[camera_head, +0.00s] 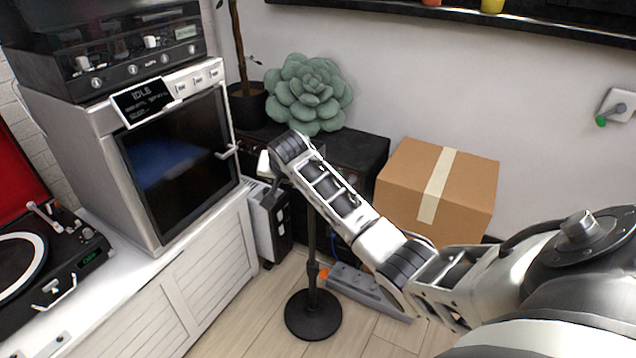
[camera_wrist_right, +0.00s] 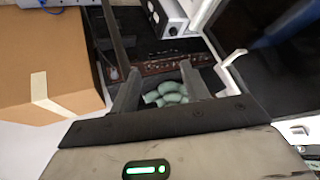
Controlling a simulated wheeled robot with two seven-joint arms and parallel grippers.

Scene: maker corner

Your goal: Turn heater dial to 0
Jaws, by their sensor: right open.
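The heater (camera_head: 270,222) is a pale, upright unit with a black end panel on the floor, between the white cabinet and the black speaker-like box. Its dial cannot be made out in the head view. In the right wrist view, a pale box with a dark face and a small round knob, which looks like the heater (camera_wrist_right: 172,18), is at the top, beyond the fingertips. My right gripper (camera_head: 270,168) is above the heater, partly hidden by its own wrist. In the right wrist view my right gripper (camera_wrist_right: 160,74) has its fingers apart, with nothing between them. My left gripper is out of view.
A black stand (camera_head: 313,312) rises close beside my right forearm. The white cabinet (camera_head: 215,275) and oven handle (camera_head: 229,152) lie left of the gripper. A cardboard box (camera_head: 410,185) and green succulent (camera_head: 307,95) are behind. A grey object (camera_head: 365,290) lies on the floor.

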